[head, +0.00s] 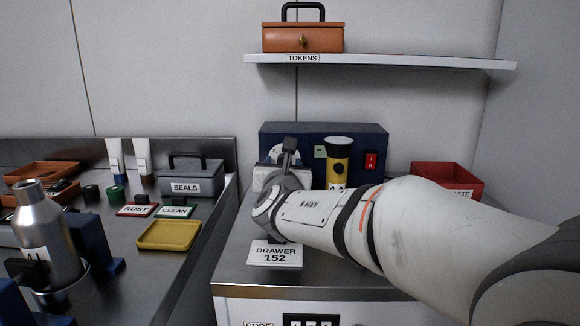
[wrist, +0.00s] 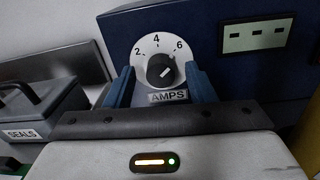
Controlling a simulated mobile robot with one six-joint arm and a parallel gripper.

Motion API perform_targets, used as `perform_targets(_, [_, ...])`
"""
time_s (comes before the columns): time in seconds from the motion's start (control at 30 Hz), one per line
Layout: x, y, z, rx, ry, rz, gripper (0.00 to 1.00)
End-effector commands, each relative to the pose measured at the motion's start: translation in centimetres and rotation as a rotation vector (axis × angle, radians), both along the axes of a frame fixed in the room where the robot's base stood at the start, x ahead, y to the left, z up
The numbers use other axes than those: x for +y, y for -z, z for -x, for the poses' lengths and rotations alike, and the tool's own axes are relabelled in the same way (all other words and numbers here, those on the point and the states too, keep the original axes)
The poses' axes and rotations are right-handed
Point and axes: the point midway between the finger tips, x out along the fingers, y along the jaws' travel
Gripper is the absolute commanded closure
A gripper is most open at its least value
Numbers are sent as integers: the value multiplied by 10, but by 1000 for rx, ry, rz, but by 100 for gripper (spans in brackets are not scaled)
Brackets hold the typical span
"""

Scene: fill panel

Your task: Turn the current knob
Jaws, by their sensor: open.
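The current knob (wrist: 161,70) is black with a light pointer line, on a white dial marked 2, 4 and 6 above an AMPS label (wrist: 168,97). The line slants toward the upper right, near the 6. The knob is on a dark blue box (head: 365,140), which has a small display (wrist: 256,36) showing dashes. My gripper (wrist: 160,85) is open, with one blue finger at each side of the dial in the wrist view. The knob shows between the fingers; I cannot tell whether they touch it. In the head view my arm hides the knob and most of the dial.
A yellow and black cylinder (head: 338,165) and a red switch (head: 371,161) are right of the dial. A grey SEALS box (head: 190,178) is to the left. A shelf (head: 400,62) with a TOKENS box (head: 303,38) is above.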

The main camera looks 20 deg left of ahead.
Motion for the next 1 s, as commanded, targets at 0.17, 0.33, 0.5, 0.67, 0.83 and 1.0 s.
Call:
perform_targets(0.17, [0, 0, -7, 0, 2, 0, 50])
perform_targets(0.33, [0, 0, -7, 0, 3, 0, 50])
perform_targets(0.5, [0, 0, -7, 1, 4, -1, 63])
perform_targets(0.67, [0, 0, -7, 1, 4, -1, 76])
perform_targets(0.83, [-1, 0, -7, 1, 4, -1, 90])
perform_targets(1.0, [-2, 0, -9, 0, 7, 2, 95])
